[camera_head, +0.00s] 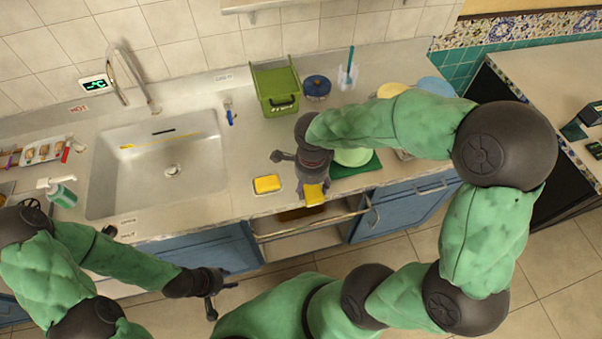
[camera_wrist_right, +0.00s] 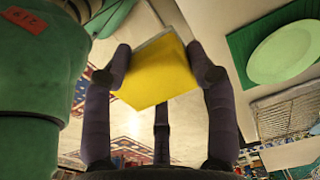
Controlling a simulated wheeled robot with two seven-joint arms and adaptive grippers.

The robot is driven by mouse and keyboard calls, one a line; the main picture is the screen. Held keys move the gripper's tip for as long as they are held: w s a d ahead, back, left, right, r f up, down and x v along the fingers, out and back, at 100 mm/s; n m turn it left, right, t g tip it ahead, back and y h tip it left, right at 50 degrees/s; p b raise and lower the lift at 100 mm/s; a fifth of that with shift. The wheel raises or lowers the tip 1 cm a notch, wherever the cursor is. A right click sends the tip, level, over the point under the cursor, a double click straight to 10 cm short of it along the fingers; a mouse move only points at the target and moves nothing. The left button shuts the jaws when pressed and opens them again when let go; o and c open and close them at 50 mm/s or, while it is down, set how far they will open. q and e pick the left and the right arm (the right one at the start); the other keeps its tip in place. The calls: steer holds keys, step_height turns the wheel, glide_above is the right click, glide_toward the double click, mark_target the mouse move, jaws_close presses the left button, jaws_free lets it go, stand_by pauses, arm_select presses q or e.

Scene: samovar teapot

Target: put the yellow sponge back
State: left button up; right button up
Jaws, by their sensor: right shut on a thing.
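A yellow sponge (camera_head: 314,195) is held in my right gripper (camera_head: 302,182), at the front edge of the counter. In the right wrist view the sponge (camera_wrist_right: 158,78) sits between the fingers of the right gripper (camera_wrist_right: 162,68). It is tilted, with a yellow broad face and a greyish edge. A second yellow sponge (camera_head: 267,184) lies flat on the counter (camera_head: 240,160), just left of the right gripper. My left gripper (camera_head: 221,295) is empty with its fingers apart, in front of the lower cabinets at the bottom.
The sink (camera_head: 150,160) is to the left. A green container (camera_head: 275,88) and a blue-lidded pot (camera_head: 317,87) stand behind the right gripper. A pale green plate (camera_head: 353,157) on a green mat (camera_head: 368,168) is close on its right. An open cabinet shelf (camera_head: 300,228) is below the counter.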

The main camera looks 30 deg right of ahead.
steer(key=w+d+f, duration=0.1)
steer(key=w+f, duration=0.1)
steer(key=w, duration=0.1)
steer(key=w+d+f+b, duration=0.1)
steer(key=w+d+f, duration=0.1)
steer(key=w+f, duration=0.1)
steer(key=w+d+f, duration=0.1)
steer(key=w+f, duration=0.2)
steer(key=w, duration=0.2)
steer(key=shift+w+d+f+b, duration=0.15)
steer(key=shift+d+f+b, duration=0.1)
steer(key=shift+d+b, duration=0.1)
steer(key=shift+w+d+f, duration=0.15)
steer(key=shift+w+f, duration=0.4)
steer(key=shift+f, duration=0.3)
steer(key=shift+f+b, duration=0.4)
steer(key=shift+f, duration=0.9)
steer(key=shift+f, duration=0.15)
steer(key=o, duration=1.1)
